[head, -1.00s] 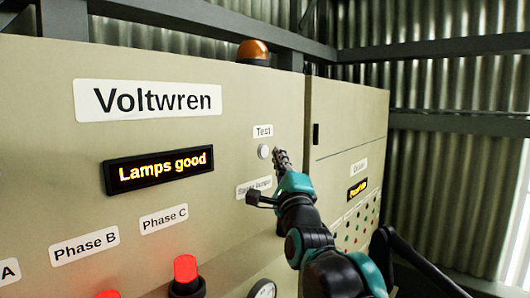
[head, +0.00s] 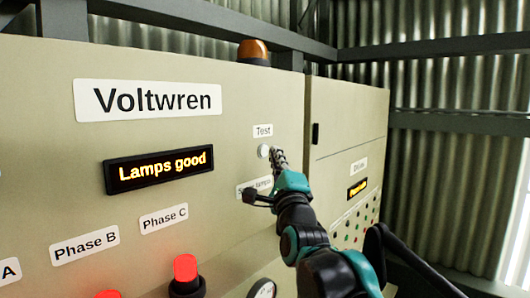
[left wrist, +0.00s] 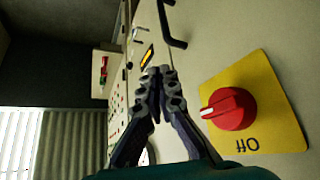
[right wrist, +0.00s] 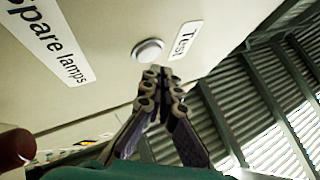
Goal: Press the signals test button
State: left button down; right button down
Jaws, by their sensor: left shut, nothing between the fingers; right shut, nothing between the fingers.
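The white round test button (head: 263,151) sits on the beige Voltwren cabinet (head: 240,105), under the "Test" label (head: 263,130). My right gripper (head: 279,157) is shut and empty, its tips just right of the button in the head view. In the right wrist view the button (right wrist: 148,49) is just beyond the closed fingertips (right wrist: 160,80); I cannot tell whether they touch it. My left gripper (left wrist: 157,76) is shut and empty, seen only in the left wrist view, left of a red rotary switch (left wrist: 230,108) on a yellow plate.
An amber display (head: 159,168) reads "Lamps good". Red lamps (head: 186,268) are lit below the phase labels. A "Spare lamps" label (right wrist: 50,42) is near the button. A black handle (left wrist: 170,25) sticks out near my left gripper. An orange beacon (head: 253,50) tops the cabinet.

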jog(key=shift+a, duration=0.1)
dwell(0.6)
jog(key=shift+w+a, duration=0.25)
jog(key=shift+w+a, duration=0.25)
jog(key=shift+a, duration=0.1)
dwell(0.7)
jog(key=shift+s+d, duration=0.1)
dwell(0.3)
jog(key=shift+s+d+p, duration=0.3)
jog(key=shift+s+d, duration=0.15)
jog(key=shift+d, duration=0.15)
jog(key=shift+s+d, duration=0.7)
jog(key=shift+d, duration=0.3)
jog(key=shift+s+d, duration=0.7)
jog(key=shift+d, duration=0.25)
